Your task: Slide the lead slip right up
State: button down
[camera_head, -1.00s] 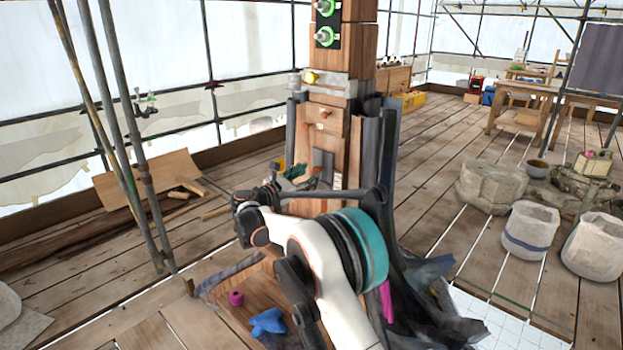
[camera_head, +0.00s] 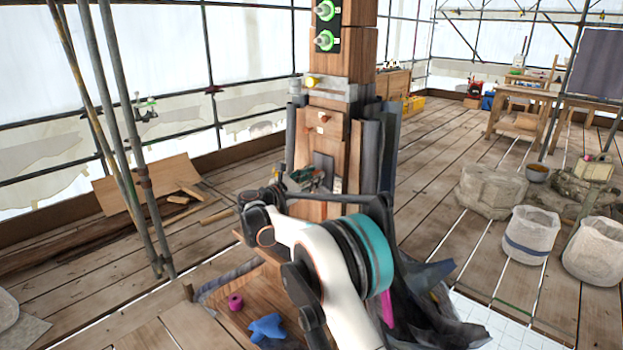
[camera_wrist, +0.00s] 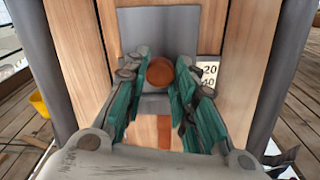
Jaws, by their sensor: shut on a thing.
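The lead slip (camera_wrist: 158,30) is a flat grey plate standing upright against the wooden post, with a round brown knob (camera_wrist: 160,72) on its face. In the head view the slip (camera_head: 323,162) shows as a small grey patch low on the post, partly hidden below by my gripper. My gripper (camera_head: 308,180) is in front of the post. In the wrist view its green-padded fingers (camera_wrist: 160,66) stand on either side of the knob, shut on it. The exact contact with the knob is hard to see. A white scale marked 20 and 40 (camera_wrist: 208,70) sits right of the slip.
Dark grey sheets (camera_head: 372,155) flank the post. Two small pegs (camera_head: 322,118) and a metal clamp (camera_head: 330,90) are above the slip. Pale buckets (camera_head: 530,234) stand at right.

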aim_at(322, 157)
notch_tip(322, 157, up, 6)
jog(key=p, duration=0.2)
jog(key=shift+w+f+p, duration=0.1)
jog(key=shift+f+p, duration=0.1)
jog(key=shift+p, duration=0.1)
jog(key=c, duration=1.3)
grip_release()
jog(key=shift+a, duration=0.1)
jog(key=shift+s+a+f, duration=0.1)
jog(key=shift+s+a, duration=0.1)
jog(key=shift+s, duration=0.1)
jog(key=v, duration=1.1)
